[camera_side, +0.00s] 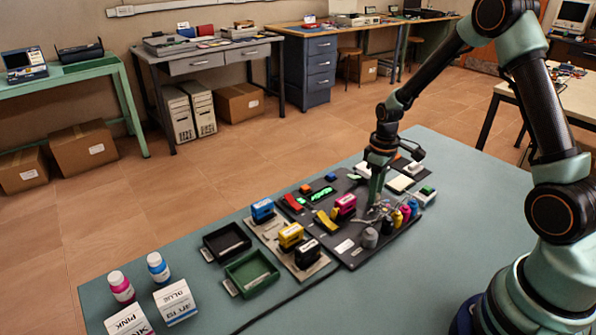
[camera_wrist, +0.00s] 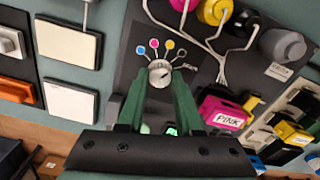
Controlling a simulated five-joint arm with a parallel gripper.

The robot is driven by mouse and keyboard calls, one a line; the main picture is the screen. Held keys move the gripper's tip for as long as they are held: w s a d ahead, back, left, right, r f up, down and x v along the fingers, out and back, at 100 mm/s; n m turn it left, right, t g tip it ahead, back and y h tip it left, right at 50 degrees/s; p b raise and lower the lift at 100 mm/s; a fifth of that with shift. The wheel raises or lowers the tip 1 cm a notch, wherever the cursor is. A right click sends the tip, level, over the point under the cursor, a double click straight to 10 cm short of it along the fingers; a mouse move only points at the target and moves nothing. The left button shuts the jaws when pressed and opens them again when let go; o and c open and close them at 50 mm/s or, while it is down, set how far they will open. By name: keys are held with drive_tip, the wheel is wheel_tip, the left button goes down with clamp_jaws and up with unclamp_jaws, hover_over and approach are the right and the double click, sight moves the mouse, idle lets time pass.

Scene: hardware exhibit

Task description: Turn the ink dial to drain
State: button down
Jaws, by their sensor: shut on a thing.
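In the wrist view the ink dial (camera_wrist: 160,71) is a small pale round knob on a dark panel (camera_wrist: 120,70). Blue, pink, yellow and dark marks arc around its far side, and a small dark mark with pale lettering (camera_wrist: 185,66) lies to its right, too small to read. My gripper (camera_wrist: 159,82) has its green fingers on either side of the knob, shut on it. The exact direction of the knob's pointer is unclear. In the side view my gripper (camera_side: 374,204) reaches down to the panel, and its fingers hide the dial.
Several ink bottles (camera_side: 405,213) with tubes stand just right of the gripper in the side view. A pink cartridge (camera_side: 345,203) stands close on the left. A green tray (camera_side: 251,272) and black tray (camera_side: 226,242) lie farther left.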

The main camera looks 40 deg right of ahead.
drive_tip(key=shift+m, duration=2.9)
drive_tip(key=c, duration=0.6)
unclamp_jaws()
wheel_tip(320, 180, up, 12)
drive_tip(key=shift+r, duration=0.1)
